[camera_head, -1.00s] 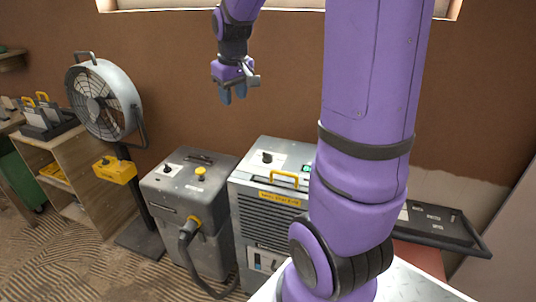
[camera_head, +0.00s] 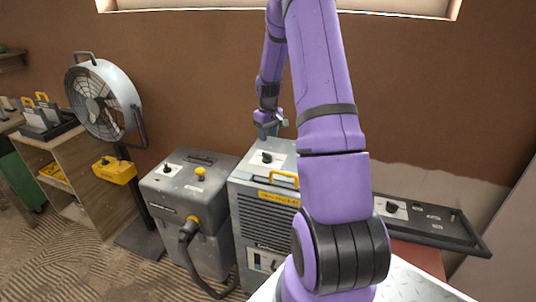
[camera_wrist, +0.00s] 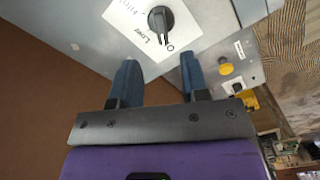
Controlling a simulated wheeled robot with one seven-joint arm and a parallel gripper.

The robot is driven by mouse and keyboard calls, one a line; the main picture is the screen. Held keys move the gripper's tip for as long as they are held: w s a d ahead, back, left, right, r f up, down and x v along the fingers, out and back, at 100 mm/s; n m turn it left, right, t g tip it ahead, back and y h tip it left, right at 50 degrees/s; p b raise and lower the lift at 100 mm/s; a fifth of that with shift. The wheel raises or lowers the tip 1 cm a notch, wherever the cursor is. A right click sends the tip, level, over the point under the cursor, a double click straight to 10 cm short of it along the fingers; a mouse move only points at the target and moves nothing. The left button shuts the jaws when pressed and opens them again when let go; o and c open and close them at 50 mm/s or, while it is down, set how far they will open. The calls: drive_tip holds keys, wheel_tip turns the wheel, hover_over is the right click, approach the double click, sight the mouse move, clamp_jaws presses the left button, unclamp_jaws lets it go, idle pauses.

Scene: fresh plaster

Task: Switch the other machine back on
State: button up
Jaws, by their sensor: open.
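Two grey machines stand side by side by the wall. The right machine (camera_head: 268,215) has a vented front, a yellow handle (camera_head: 284,179) and a black rotary knob (camera_head: 267,157) on a white label on top. In the wrist view this knob (camera_wrist: 160,19) lies beyond my fingertips, with an "O" mark beside it. The left machine (camera_head: 178,208) has a yellow button (camera_head: 200,173), a black knob (camera_head: 167,169) and a hose. My gripper (camera_head: 268,130) is open and empty above the right machine's back; its blue fingers (camera_wrist: 158,70) are apart from the knob.
A drum fan (camera_head: 103,100) stands left, with a yellow box (camera_head: 115,170) below it. A wooden shelf (camera_head: 55,150) is further left. A black tray (camera_head: 430,222) lies at right. The brown wall (camera_head: 190,80) is close behind my gripper.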

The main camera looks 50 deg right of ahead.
sight(268, 154)
wheel_tip(268, 154, down, 9)
drive_tip(key=shift+r, duration=0.1)
idle(0.3)
clamp_jaws()
